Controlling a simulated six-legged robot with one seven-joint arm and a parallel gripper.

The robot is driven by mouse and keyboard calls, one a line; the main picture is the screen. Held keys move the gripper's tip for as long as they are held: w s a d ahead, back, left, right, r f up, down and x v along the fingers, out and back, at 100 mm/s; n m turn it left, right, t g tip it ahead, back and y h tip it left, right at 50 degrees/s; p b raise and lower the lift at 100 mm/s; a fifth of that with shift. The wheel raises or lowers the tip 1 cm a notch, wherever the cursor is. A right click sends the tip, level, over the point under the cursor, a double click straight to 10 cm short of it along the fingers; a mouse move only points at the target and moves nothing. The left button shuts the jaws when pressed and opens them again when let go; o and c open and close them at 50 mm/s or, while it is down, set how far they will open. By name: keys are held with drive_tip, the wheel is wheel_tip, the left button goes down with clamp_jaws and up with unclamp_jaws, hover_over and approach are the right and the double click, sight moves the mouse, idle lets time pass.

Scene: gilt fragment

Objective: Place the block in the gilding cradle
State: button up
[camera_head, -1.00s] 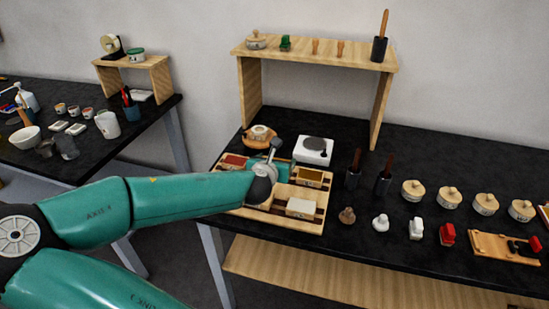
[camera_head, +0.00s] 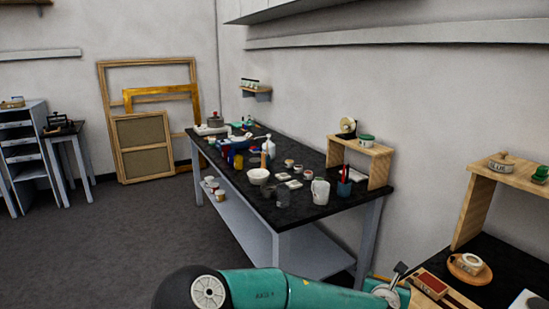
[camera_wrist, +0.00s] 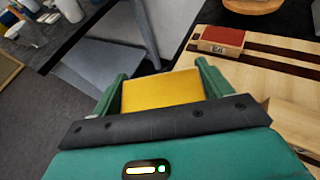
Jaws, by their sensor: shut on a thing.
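A yellow-topped block (camera_wrist: 165,90) sits between the two green fingers of my gripper (camera_wrist: 161,74) in the wrist view. The fingers are shut on its sides. The block is beside the left edge of a wooden tray with dark strips (camera_wrist: 275,66). A red-topped block (camera_wrist: 222,40) lies on that tray and also shows in the head view (camera_head: 432,283). In the head view my arm hides most of the gripper, low at the right. I cannot tell which thing is the gilding cradle.
A black-topped table (camera_head: 300,206) with cups, jars and a wooden riser (camera_head: 362,148) stands in the middle. A stool with a dark device (camera_head: 60,124) and a grey drawer cabinet (camera_head: 22,135) stand far left. Frames (camera_head: 150,65) lean on the wall. The grey floor between is open.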

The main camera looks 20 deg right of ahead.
drive_tip(key=w+a+f+n+t+y, duration=0.2)
drive_tip(key=w+a+f+n+y, duration=0.1)
drive_tip(key=w+a, duration=0.5)
drive_tip(key=w+a+f+n+t+y, duration=0.25)
drive_tip(key=w+a+f, duration=0.2)
drive_tip(key=a, duration=0.55)
drive_tip(key=w+a+f+n+y, duration=0.2)
drive_tip(key=a, duration=0.6)
drive_tip(key=w+a+f+n+y, duration=0.2)
drive_tip(key=w+a+f, duration=0.1)
drive_tip(key=a, duration=0.6)
drive_tip(key=shift+a+f+y, duration=0.15)
drive_tip(key=shift+a+y, duration=0.1)
drive_tip(key=shift+y, duration=0.1)
drive_tip(key=shift+d, duration=0.15)
